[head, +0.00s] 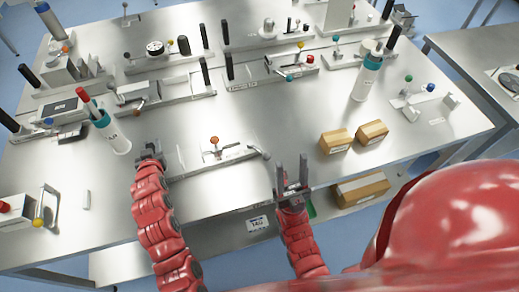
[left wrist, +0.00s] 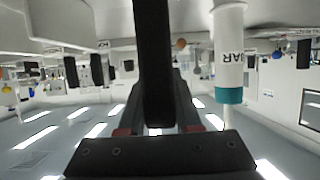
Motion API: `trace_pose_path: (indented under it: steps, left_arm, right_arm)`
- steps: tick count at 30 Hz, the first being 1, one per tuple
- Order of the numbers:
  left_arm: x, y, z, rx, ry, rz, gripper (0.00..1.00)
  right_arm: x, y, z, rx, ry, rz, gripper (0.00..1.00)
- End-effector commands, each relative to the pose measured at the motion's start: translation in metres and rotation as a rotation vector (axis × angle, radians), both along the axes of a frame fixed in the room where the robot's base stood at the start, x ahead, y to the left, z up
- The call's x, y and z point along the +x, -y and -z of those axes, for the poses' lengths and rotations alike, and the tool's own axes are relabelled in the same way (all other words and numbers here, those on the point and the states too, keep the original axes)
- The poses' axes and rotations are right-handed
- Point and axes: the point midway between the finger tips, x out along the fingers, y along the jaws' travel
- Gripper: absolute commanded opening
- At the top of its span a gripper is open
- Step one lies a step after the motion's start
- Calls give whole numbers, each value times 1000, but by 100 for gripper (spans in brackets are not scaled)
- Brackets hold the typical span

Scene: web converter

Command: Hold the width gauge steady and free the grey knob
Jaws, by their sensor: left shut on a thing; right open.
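A low grey fixture, apparently the width gauge (head: 235,157), lies near the table's front edge in the head view. An orange knob (head: 214,140) stands up from its middle. A small grey rounded end, possibly the grey knob (head: 266,154), shows at its right end. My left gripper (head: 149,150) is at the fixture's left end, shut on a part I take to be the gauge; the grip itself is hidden. My right gripper (head: 291,168) is open and empty, fingers up, just right of and in front of the fixture's right end.
A white bottle (head: 117,140) stands left of my left gripper; a similar one (left wrist: 229,50) shows in the left wrist view. Two cardboard boxes (head: 335,141) (head: 371,132) sit to the right. Several other fixtures line the back. The table between is clear.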

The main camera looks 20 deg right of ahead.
Motion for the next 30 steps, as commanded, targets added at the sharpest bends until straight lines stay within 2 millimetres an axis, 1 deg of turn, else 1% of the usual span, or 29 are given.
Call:
trace_pose_path:
  steps: [7, 19, 30]
  left_arm:
    - [0, 0, -1, -3, 3, 0, 0]
    - [0, 0, 7, -2, -1, 0, 0]
    - [-2, 1, 12, 2, -13, 2, 0]
  right_arm:
    - [0, 0, 1, 0, 0, 0, 50]
    - [0, 0, 9, 0, 0, 0, 50]
    - [0, 0, 10, 0, 0, 0, 50]
